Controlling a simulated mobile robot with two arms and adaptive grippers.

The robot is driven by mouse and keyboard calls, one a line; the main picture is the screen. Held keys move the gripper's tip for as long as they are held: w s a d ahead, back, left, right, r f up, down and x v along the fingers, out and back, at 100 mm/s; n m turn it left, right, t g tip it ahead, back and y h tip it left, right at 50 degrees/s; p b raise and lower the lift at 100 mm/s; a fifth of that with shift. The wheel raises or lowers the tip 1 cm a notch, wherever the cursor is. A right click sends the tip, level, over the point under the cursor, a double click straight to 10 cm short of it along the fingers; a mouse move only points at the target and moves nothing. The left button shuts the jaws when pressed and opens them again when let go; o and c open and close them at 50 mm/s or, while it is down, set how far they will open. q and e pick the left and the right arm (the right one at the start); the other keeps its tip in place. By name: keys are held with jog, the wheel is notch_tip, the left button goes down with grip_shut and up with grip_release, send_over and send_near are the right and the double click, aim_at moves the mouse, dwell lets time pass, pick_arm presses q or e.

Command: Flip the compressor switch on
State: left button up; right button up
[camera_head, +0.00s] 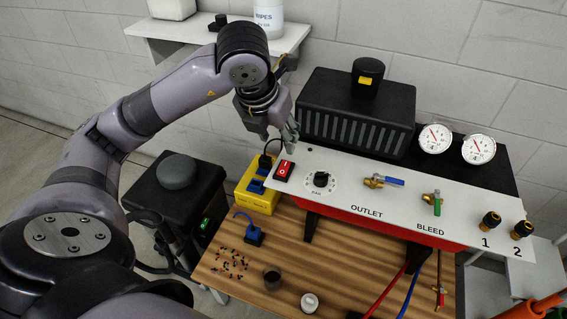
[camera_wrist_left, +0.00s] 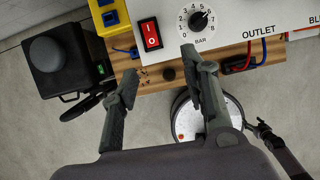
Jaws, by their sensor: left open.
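The red rocker switch (camera_head: 284,169), marked I and O, sits at the left end of the white panel (camera_head: 337,204). I cannot tell which side of it is pressed in. It also shows in the left wrist view (camera_wrist_left: 151,34), beyond my fingertips. My left gripper (camera_head: 280,144) is open and empty, above and just behind the switch in the head view. Its two fingers are spread apart in the left wrist view (camera_wrist_left: 163,68), apart from the switch. The black compressor housing (camera_head: 357,113) stands behind the panel. My right gripper is not in view.
A pressure knob (camera_head: 321,180) is just right of the switch. Outlet and bleed valves (camera_head: 383,181) sit further right. A yellow socket box (camera_head: 258,197) with blue plugs is left of the panel. The wooden bench (camera_head: 283,285) holds small loose bits and a dark cup (camera_head: 272,277).

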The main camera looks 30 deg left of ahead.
pick_arm(q)
jog(key=a, duration=0.1)
jog(key=p, duration=0.2)
send_near(284, 166)
jog(key=shift+y, duration=0.3)
jog(key=x, duration=0.8)
jog(key=shift+d, duration=0.3)
jog(key=shift+c, duration=0.4)
grip_shut()
